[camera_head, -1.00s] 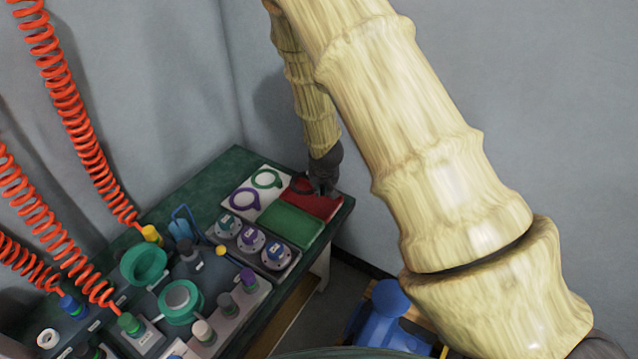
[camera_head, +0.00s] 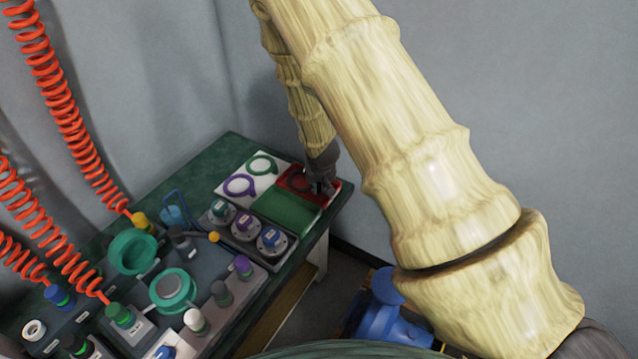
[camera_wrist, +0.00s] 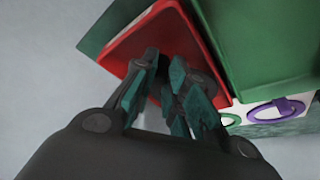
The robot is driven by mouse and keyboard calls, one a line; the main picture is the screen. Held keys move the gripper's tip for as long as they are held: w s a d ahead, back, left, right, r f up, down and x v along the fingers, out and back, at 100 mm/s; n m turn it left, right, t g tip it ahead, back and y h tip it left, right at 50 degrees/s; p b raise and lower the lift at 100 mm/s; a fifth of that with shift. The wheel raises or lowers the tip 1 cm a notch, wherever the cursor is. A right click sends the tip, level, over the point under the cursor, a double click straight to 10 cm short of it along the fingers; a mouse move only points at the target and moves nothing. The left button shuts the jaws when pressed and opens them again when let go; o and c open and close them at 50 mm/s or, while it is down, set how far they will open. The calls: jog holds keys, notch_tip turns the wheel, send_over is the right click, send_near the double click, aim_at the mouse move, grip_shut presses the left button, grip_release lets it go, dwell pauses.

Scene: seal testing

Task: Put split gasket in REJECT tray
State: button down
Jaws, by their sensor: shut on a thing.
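The red tray (camera_head: 330,197) lies at the far right corner of the green bench. My gripper (camera_head: 320,188) is down at this tray, its fingers pointing into it. A dark ring-shaped gasket (camera_head: 299,181) shows in the tray beside my fingers. In the wrist view, my gripper (camera_wrist: 166,72) is closed on the dark gasket (camera_wrist: 207,84), over the red tray (camera_wrist: 130,52). The fingers hide part of the gasket, so I cannot see a split or whether it rests fully on the tray floor.
A green tray (camera_head: 287,212) adjoins the red one in front. A white tray (camera_head: 240,170) to the left holds a green ring and a purple ring. Several capped fittings (camera_head: 246,227) stand nearer. Red coiled hoses (camera_head: 75,115) hang at left. A grey wall rises behind.

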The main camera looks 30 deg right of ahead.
jog(key=shift+f, duration=0.15)
jog(key=c, duration=1.4)
grip_release()
jog(key=shift+o, duration=0.2)
jog(key=v, duration=1.2)
jog(key=shift+s+f, duration=0.1)
jog(key=shift+s, duration=0.05)
